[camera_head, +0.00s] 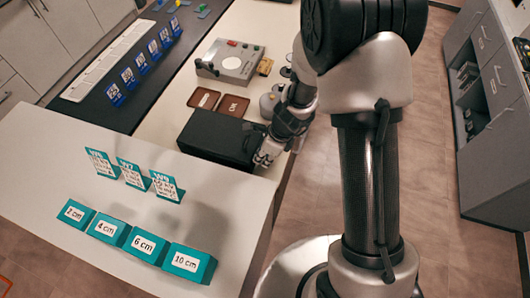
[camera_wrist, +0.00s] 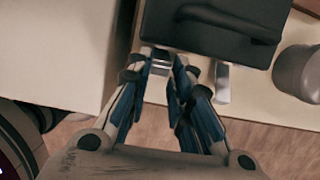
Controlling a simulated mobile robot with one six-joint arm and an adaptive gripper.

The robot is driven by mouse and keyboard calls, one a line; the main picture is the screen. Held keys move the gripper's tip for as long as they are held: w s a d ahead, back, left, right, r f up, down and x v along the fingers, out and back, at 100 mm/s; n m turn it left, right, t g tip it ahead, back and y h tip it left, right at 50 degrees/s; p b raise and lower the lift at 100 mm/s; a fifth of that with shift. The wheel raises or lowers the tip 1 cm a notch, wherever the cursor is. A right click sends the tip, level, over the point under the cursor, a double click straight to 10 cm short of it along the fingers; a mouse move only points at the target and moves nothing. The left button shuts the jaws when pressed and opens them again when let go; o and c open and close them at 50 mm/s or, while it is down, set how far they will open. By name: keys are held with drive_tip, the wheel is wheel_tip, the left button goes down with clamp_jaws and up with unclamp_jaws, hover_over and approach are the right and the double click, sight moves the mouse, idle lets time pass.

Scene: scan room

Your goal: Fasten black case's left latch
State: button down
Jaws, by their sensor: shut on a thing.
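The black case (camera_head: 218,138) lies closed on the light counter in the head view. In the wrist view the near edge of the case (camera_wrist: 205,30) is at the top, with its dark handle in the middle. My gripper (camera_head: 266,156) is at the case's right end in the head view. In the wrist view my gripper (camera_wrist: 162,66) is shut on the left latch (camera_wrist: 161,58), a small metal piece at the case edge partly hidden by the fingers. The right latch (camera_wrist: 222,84) hangs from the edge to the right of the fingers.
A grey control box (camera_head: 232,61) and two brown trays (camera_head: 233,106) stand behind the case. A grey round object (camera_wrist: 298,72) is right of it in the wrist view. Teal labelled blocks (camera_head: 144,245) and stands (camera_head: 131,174) are on the white table (camera_head: 60,180) in front.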

drive_tip(key=c, duration=1.4)
unclamp_jaws()
drive_tip(key=shift+c, duration=0.2)
drive_tip(key=shift+r, duration=0.1)
drive_tip(key=v, duration=1.1)
drive_tip(key=shift+r, duration=0.4)
drive_tip(key=shift+d, duration=0.1)
drive_tip(key=s+d+r+n+t+h, duration=0.1)
drive_tip(key=s+d+r+n, duration=0.1)
drive_tip(key=s+r+n, duration=0.3)
drive_tip(key=s+d+r+n+t, duration=0.1)
drive_tip(key=s+d+r+n, duration=0.15)
drive_tip(key=r+n, duration=0.45)
drive_tip(key=s+d+r+n+h, duration=0.1)
drive_tip(key=s+d+r+n, duration=0.1)
drive_tip(key=s+n, duration=0.3)
drive_tip(key=s+d+r+n+t+h+b, duration=0.1)
drive_tip(key=s+d+r+n, duration=0.2)
drive_tip(key=s+r+n, duration=0.1)
drive_tip(key=shift+s+d+n, duration=0.2)
drive_tip(key=shift+s+n, duration=0.3)
drive_tip(key=shift+s, duration=0.6)
